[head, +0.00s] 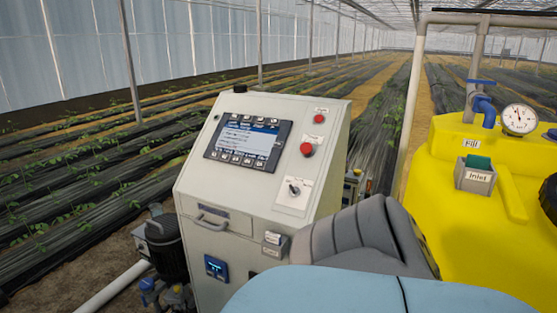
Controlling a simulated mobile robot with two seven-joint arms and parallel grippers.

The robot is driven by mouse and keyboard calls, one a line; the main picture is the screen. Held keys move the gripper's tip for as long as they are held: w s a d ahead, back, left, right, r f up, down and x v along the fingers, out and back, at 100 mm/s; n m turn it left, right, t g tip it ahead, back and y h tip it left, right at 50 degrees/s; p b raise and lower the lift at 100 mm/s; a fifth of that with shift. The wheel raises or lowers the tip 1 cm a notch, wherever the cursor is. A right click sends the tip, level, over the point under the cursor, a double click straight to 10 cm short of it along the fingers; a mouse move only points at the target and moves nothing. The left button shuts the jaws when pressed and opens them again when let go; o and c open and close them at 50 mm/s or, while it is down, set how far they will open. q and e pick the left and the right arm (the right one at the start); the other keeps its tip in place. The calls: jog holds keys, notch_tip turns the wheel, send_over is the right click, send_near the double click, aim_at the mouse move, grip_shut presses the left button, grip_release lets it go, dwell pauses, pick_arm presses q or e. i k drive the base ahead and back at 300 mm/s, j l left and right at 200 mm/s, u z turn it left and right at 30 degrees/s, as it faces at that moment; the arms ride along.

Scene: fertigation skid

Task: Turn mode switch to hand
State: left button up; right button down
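The mode switch (294,190) is a small dark rotary knob on a white plate, low on the right of the sloped face of a light grey control cabinet (190,188). Its lettering is too small to read, so I cannot tell its setting. A red round button (307,149) and a smaller red one (319,118) sit above it. Neither of my grippers shows in the head view. A grey, ribbed arm part and a pale blue rounded part, which look like mine, fill the bottom right and hide the cabinet's lower right side.
A screen panel (248,141) is on the cabinet's upper left face, with a drawer handle (211,222) below. A yellow tank (445,166) with a gauge (519,119) and blue valve (484,110) stands at right. A pump (167,243) is at lower left. Planted rows stretch behind.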

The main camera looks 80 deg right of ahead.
aim_at(294, 191)
jog(key=z, duration=2.6)
